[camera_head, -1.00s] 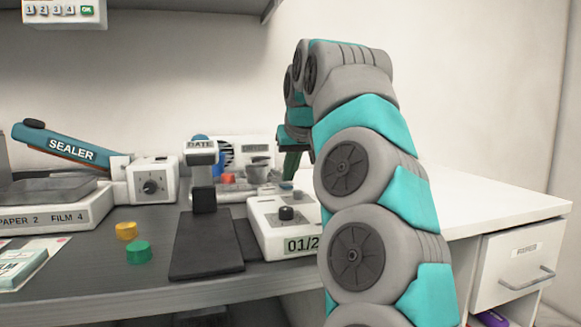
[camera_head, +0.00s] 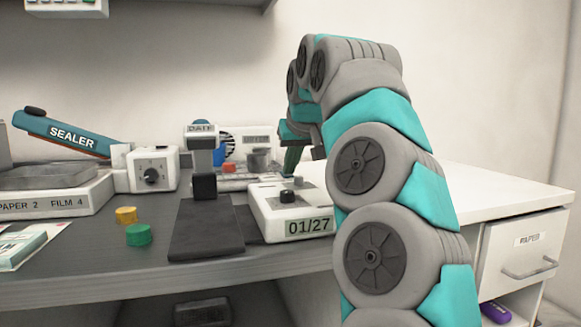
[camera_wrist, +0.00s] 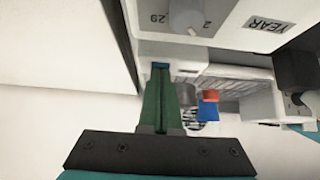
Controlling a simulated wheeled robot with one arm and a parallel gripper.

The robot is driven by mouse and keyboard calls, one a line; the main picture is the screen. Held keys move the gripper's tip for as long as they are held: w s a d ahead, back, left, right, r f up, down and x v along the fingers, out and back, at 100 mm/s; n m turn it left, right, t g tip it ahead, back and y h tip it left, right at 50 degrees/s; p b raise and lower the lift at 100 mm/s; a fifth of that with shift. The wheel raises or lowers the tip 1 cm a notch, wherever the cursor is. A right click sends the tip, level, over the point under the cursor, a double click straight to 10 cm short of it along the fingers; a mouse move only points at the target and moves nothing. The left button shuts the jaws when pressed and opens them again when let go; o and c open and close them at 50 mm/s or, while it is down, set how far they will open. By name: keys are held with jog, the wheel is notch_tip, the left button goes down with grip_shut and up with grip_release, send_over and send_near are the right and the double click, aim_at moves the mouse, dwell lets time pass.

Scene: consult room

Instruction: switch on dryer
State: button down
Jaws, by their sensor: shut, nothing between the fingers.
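A white unit with a round dark-striped grille and a label (camera_head: 256,141) stands at the back of the desk, behind the date stamp. I take it for the dryer, but its label is too small to read. A red part (camera_head: 228,168) is low in front of it. In the wrist view the grille (camera_wrist: 197,126) is partly hidden behind a red and blue part (camera_wrist: 208,104). My gripper (camera_head: 292,160) is shut and empty, pointing down behind the date box, right of the white unit. Its green fingers (camera_wrist: 160,66) lie beside the date box's edge in the wrist view.
The white date box (camera_head: 295,228), marked 01/27, has a dark knob and sits close in front of my gripper. The date stamp (camera_head: 204,160), sealer (camera_head: 70,135) and a dial box (camera_head: 152,170) stand left. The white desktop at right (camera_head: 480,197) is clear.

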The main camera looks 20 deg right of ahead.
jog(key=shift+r+p, duration=0.7)
jog(key=shift+r, duration=0.15)
jog(key=shift+s+r, duration=0.1)
jog(key=shift+r, duration=0.2)
jog(key=p+v, duration=0.3)
jog(key=v, duration=0.9)
jog(key=shift+s+r, duration=0.15)
jog(key=shift+s, duration=0.05)
